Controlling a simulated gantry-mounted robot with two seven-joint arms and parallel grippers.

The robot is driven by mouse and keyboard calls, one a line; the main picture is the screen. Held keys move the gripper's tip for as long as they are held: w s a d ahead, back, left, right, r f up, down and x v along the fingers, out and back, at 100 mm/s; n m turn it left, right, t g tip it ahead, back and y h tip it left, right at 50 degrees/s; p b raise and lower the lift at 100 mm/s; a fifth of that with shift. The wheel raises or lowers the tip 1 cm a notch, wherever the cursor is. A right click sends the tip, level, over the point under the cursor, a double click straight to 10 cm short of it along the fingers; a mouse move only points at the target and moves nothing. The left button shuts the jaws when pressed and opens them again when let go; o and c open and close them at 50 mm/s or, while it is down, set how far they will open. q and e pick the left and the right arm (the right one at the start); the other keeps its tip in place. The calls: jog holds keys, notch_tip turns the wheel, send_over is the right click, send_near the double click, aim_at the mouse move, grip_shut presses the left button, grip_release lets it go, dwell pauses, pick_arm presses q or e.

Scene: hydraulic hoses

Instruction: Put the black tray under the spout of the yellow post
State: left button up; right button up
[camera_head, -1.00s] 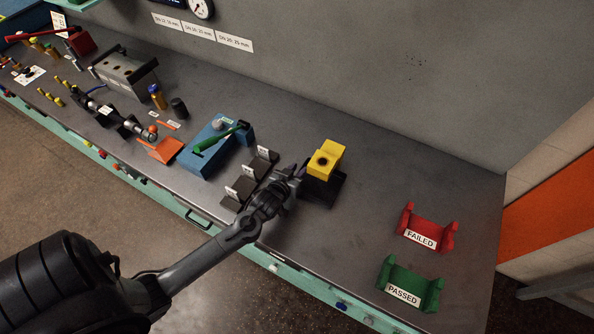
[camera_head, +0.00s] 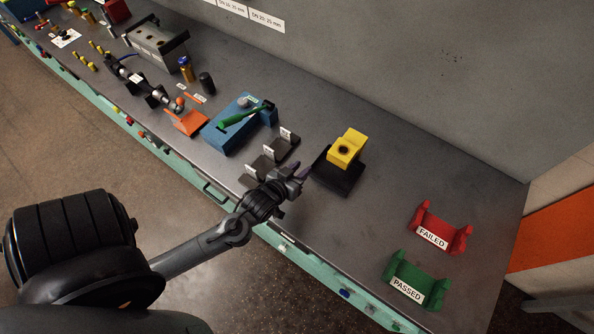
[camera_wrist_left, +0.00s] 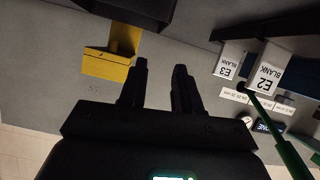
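The yellow post (camera_head: 350,142) stands on the bench right of the middle, with a dark round hole in the top of its overhanging head. The black tray (camera_head: 337,180) lies flat on the bench at its foot, partly beneath the head, which hides part of it. The post (camera_wrist_left: 108,64) and a dark flat piece, apparently the tray (camera_wrist_left: 145,8), also show in the wrist view. My left gripper (camera_head: 303,172) is just left of the tray. Its two fingers (camera_wrist_left: 158,85) stand apart with nothing between them. The right gripper is not in view.
Labelled black stands (camera_head: 270,155) are close left of my left gripper; E2 and E3 labels show in the wrist view. A blue block with a green-handled tool (camera_head: 240,122) is farther left. The red FAILED (camera_head: 440,232) and green PASSED (camera_head: 415,280) cradles are right, with bare bench between.

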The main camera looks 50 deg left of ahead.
pick_arm(q)
jog(key=s+d+m+g+h, duration=0.1)
jog(key=s+d, duration=0.1)
jog(key=d, duration=0.1)
jog(key=s+d+m+g+h, duration=0.1)
jog(key=s+d+g, duration=0.1)
jog(key=s+d+m+g+h, duration=0.1)
jog(key=s+d, duration=0.1)
jog(key=d, duration=0.1)
jog(key=shift+s+d+g, duration=0.1)
jog(key=shift+d+g, duration=0.2)
jog(key=shift+d, duration=0.05)
jog(key=s+d+r+m+g+h, duration=0.1)
jog(key=s+d+m+g, duration=0.2)
jog(key=s, duration=0.5)
jog(key=shift+s+d+r+m+g, duration=0.15)
jog(key=shift+d+r+m+g, duration=0.25)
jog(key=shift+d+g, duration=0.35)
jog(key=shift+a+r, duration=0.1)
